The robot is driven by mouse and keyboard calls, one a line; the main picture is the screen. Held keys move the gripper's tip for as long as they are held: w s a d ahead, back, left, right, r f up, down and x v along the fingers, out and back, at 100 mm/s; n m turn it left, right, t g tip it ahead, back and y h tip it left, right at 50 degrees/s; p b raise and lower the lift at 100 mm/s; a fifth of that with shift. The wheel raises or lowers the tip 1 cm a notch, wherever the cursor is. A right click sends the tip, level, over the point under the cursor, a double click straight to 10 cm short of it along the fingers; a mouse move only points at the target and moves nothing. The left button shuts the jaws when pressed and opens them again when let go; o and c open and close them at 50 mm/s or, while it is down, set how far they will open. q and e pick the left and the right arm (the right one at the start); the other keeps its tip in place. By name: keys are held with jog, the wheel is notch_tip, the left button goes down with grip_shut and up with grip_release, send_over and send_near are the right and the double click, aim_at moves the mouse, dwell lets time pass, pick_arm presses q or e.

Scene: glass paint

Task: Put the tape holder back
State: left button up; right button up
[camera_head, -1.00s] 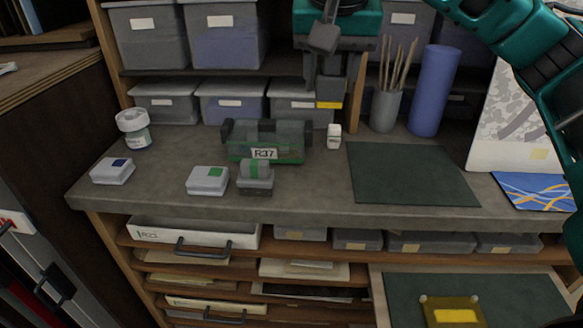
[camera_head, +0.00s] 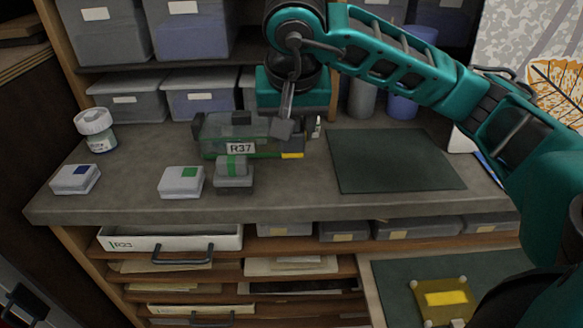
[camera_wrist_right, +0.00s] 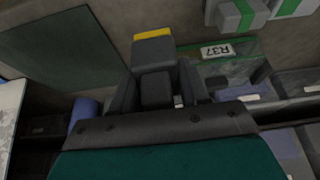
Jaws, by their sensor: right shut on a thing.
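My right gripper (camera_head: 285,130) comes in from the right and hangs over the bench at the right end of the R37 holder. It is shut on a small grey block with a yellow end, which I take for the tape holder (camera_head: 292,155). In the right wrist view the tape holder (camera_wrist_right: 153,50) sits between the two dark fingers (camera_wrist_right: 157,90), yellow end outward. In the head view it overlaps the clear, green-edged R37 holder (camera_head: 222,130); I cannot tell whether they touch. A grey block with a green band (camera_head: 234,170) stands in front. My left gripper is not in view.
A white-grey box with a green label (camera_head: 181,182), one with a blue label (camera_head: 75,179) and a jar (camera_head: 95,128) stand to the left. A small white bottle (camera_head: 317,127) is close right of the gripper. The dark green mat (camera_head: 390,160) is bare.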

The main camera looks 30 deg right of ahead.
aim_at(291, 177)
notch_tip(291, 177, down, 8)
jog(key=shift+r, duration=0.1)
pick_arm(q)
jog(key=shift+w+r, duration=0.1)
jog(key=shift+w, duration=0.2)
pick_arm(e)
jog(key=shift+f+b, duration=0.25)
jog(key=shift+b, duration=0.05)
jog(key=o, duration=0.9)
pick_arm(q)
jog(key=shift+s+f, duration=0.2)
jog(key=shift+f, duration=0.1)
pick_arm(e)
jog(key=shift+o, duration=0.2)
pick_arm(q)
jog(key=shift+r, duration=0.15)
pick_arm(e)
jog(key=shift+r, duration=0.15)
